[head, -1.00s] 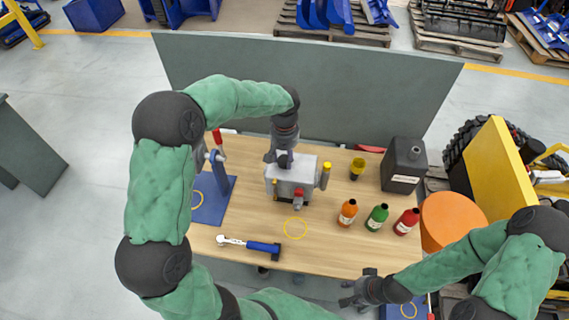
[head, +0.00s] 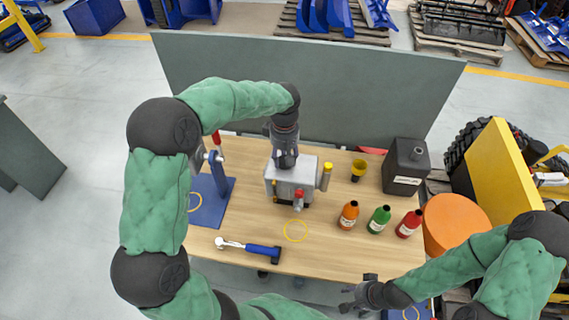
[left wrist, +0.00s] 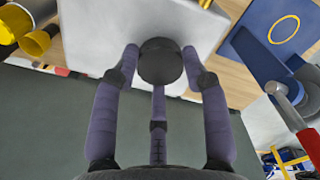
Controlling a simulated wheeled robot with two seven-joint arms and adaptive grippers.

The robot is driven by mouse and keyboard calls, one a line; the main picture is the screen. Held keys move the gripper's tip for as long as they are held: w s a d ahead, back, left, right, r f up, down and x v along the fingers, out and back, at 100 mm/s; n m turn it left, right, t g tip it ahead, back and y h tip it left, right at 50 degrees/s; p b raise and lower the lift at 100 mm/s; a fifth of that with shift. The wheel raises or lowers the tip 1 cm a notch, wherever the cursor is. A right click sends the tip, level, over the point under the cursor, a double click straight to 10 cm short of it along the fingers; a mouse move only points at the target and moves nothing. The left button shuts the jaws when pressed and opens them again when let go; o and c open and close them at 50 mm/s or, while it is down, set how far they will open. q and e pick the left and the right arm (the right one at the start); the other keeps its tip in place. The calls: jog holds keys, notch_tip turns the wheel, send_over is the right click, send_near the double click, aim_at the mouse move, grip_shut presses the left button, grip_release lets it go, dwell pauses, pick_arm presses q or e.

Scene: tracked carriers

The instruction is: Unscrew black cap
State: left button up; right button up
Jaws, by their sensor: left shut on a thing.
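A grey metal box (head: 296,188) stands on the wooden table with a yellow-capped cylinder at its right and a red-topped fitting in front. My left gripper (head: 285,163) points down onto its top. In the left wrist view the round black cap (left wrist: 160,61) sits between the fingers, which are closed around it over the pale box top. In the head view the gripper hides the cap. My right gripper (head: 358,293) is open and empty off the table's front right edge.
Orange (head: 348,214), green (head: 379,217) and red (head: 408,223) bottles, a yellow cup (head: 359,169) and a black canister (head: 405,165) stand at right. A blue-handled wrench (head: 250,248) lies in front. A blue plate (head: 212,208) with a press is left.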

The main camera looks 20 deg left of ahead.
pick_arm(q)
jog(key=n, duration=0.4)
jog(key=shift+f+b, duration=0.1)
jog(key=shift+b, duration=0.3)
jog(key=shift+n+b, duration=0.4)
jog(key=shift+n, duration=0.8)
jog(key=shift+r+n, duration=0.25)
jog(key=shift+n, duration=0.95)
jog(key=shift+c, duration=0.4)
jog(key=shift+r, duration=0.15)
jog(key=shift+r+p, duration=0.95)
jog(key=shift+r, duration=0.35)
